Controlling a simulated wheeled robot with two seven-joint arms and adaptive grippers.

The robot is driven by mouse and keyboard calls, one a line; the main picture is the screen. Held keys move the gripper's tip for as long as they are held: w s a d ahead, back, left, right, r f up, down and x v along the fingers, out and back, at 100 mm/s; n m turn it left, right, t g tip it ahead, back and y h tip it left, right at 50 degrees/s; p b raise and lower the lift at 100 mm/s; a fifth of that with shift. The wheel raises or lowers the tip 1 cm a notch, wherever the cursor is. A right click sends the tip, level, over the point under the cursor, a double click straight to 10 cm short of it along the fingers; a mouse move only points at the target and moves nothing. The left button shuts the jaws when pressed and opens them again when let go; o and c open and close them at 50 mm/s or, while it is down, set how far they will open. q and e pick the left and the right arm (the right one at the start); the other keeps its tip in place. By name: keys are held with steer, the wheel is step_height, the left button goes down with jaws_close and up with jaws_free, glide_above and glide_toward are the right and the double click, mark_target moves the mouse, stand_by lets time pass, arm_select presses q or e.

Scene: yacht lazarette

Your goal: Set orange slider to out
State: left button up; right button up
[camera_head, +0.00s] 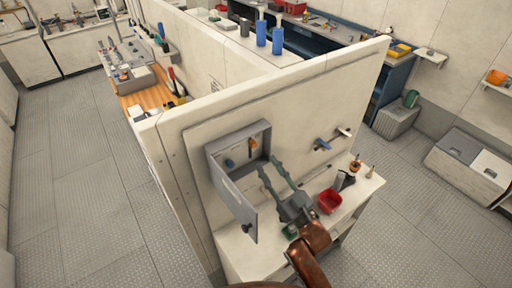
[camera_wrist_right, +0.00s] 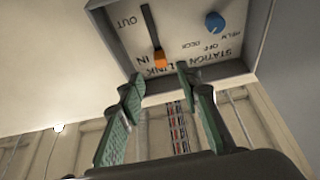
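The orange slider (camera_wrist_right: 160,60) stands out from a slot in a grey panel (camera_wrist_right: 180,70). The wrist view shows the panel upside down, with the slider at the slot end beside the word IN and OUT by the other end. In the head view the slider (camera_head: 253,143) is inside the wall-mounted box. My right gripper (camera_head: 270,168) is in front of the box, its green fingers open and empty. In the right wrist view the slider appears between the fingertips (camera_wrist_right: 160,75), apparently beyond them; contact cannot be told. My left gripper is not in view.
The box's grey door (camera_head: 235,205) hangs open on the left. A blue knob (camera_wrist_right: 215,22) marked HELM, OFF, DECK shares the panel. Below, the counter (camera_head: 250,255) holds a red bin (camera_head: 329,200) and small tools. A blue-handled fitting (camera_head: 322,144) is on the wall to the right.

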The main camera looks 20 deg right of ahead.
mark_target(255, 146)
steer(key=x, duration=0.2)
steer(key=p+x, duration=0.1)
steer(key=x, duration=0.1)
steer(key=p+x, duration=0.1)
steer(key=x, duration=0.2)
steer(key=shift+s+r, duration=0.1)
steer(key=shift+r, duration=0.15)
steer(key=shift+w+a, duration=0.15)
steer(key=shift+w, duration=0.2)
jaws_close()
